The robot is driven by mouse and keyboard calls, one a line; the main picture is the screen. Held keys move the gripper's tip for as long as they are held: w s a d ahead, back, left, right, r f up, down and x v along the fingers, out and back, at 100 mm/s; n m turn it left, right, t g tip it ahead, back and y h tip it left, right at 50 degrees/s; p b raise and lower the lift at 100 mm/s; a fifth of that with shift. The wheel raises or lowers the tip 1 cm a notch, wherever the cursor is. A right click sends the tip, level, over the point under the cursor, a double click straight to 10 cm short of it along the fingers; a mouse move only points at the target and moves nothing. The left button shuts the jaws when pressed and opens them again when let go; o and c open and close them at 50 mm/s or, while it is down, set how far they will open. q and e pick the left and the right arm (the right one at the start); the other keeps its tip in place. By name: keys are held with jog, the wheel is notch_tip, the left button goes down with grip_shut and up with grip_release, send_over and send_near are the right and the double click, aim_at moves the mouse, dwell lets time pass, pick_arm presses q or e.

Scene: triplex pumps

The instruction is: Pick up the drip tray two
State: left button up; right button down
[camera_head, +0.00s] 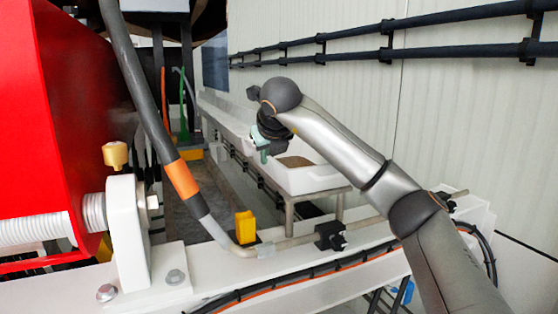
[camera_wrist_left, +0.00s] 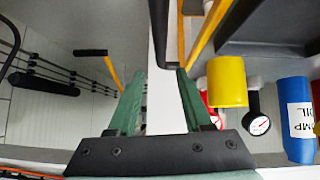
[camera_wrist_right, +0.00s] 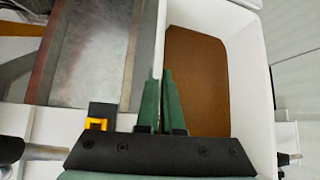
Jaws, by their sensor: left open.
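The drip tray (camera_head: 312,180) is a white, high-walled tray with a brown floor, on a stand at mid picture; no label shows its number. It also shows in the right wrist view (camera_wrist_right: 262,100). My right gripper (camera_head: 263,155) points down at the tray's left wall. In the right wrist view its green fingers (camera_wrist_right: 161,75) are close together with the thin white wall between them, one finger inside the tray. My left gripper (camera_wrist_left: 162,75) is outside the head view. Its fingers are wide apart and empty in its wrist view.
A white beam with a grey hose (camera_head: 130,70) and a yellow block (camera_head: 245,227) lies in front of the tray. Red machinery (camera_head: 70,110) fills the left. Black pipes (camera_head: 400,52) run along the wall. A yellow cylinder (camera_wrist_left: 227,82) and blue container (camera_wrist_left: 296,118) are near my left gripper.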

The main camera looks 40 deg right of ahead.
jog(key=shift+r, duration=0.2)
jog(key=shift+r+p, duration=1.1)
jog(key=shift+r, duration=3.7)
